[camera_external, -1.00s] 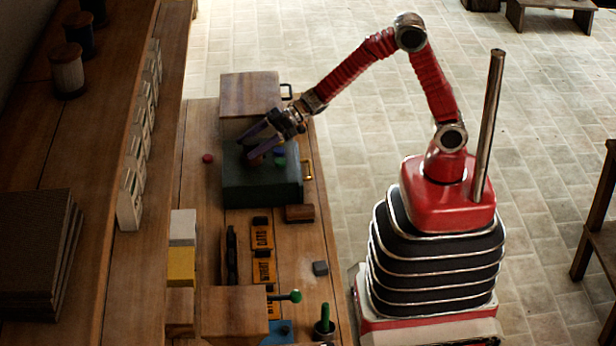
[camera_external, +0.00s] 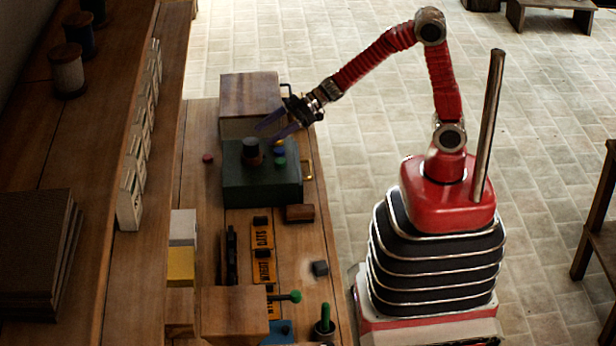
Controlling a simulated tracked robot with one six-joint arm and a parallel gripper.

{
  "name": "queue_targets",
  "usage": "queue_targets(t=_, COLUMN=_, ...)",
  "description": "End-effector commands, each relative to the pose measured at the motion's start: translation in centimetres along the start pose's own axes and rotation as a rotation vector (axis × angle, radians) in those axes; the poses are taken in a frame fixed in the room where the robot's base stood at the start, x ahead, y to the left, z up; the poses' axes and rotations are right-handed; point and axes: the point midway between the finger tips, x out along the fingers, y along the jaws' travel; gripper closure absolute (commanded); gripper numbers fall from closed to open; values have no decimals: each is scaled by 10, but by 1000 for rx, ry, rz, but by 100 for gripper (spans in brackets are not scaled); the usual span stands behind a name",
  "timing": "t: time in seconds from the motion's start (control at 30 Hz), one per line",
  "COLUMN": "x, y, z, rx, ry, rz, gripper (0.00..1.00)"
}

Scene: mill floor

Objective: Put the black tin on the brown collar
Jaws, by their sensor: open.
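The black tin (camera_external: 250,147) is a small dark cylinder on top of the dark green box. It appears to stand upright on the reddish-brown collar (camera_external: 253,161), which shows just below it. My gripper (camera_external: 273,131) is open and empty, above and to the right of the tin, its purple-blue fingers pointing down and left. The fingers look apart from the tin. The exact seating of the tin on the collar is too small to tell.
The green box (camera_external: 262,188) also bears small blue (camera_external: 279,152) and green (camera_external: 279,162) pieces right of the tin. A wooden-topped box (camera_external: 249,93) stands behind. A red knob (camera_external: 207,159) lies left. Orange plates (camera_external: 263,240) and a wooden block (camera_external: 300,213) lie in front.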

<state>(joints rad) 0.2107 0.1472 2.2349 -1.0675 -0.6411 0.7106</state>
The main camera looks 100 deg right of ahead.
Motion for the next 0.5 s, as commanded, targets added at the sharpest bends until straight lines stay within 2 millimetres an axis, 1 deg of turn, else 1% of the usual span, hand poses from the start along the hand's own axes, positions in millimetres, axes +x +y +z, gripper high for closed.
queue_targets(t=0.03, x=-8, y=1, z=-1, rx=-1, ry=2, rz=3, gripper=39)
queue_targets(t=0.23, x=-32, y=1, z=0, rx=0, ry=1, rz=2, gripper=39)
queue_targets(t=0.4, x=-44, y=0, z=0, rx=0, ry=1, rz=0, gripper=39)
queue_targets(t=0.5, x=-47, y=0, z=0, rx=1, ry=0, rz=0, gripper=39)
